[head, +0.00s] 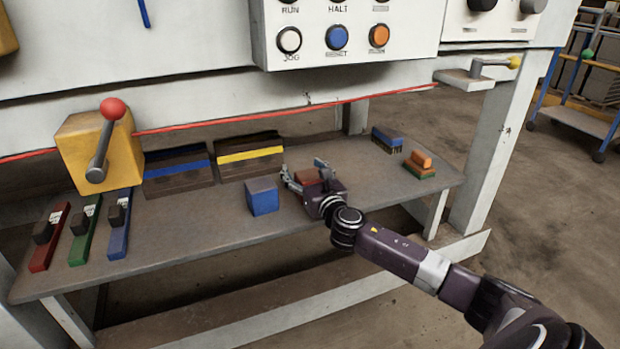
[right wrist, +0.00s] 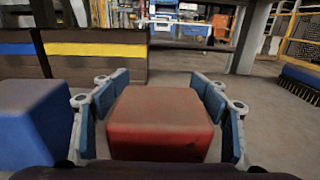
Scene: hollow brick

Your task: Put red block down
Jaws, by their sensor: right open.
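The red block (right wrist: 160,124) stands on the grey shelf, between the two fingers of my right gripper (right wrist: 160,110) in the right wrist view. Small gaps seem to show between the block and the blue finger pads, and the fingers are open. In the head view the red block (head: 306,178) is partly hidden by my right gripper (head: 306,176), which reaches in from the right. A blue block (head: 262,196) sits just left of it on the shelf. My left gripper is not in view.
Behind stand two dark boxes, one with a blue band (head: 178,168), one with a yellow band (head: 250,156). A yellow box with a red-knobbed lever (head: 113,109) and switches (head: 80,232) stand left.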

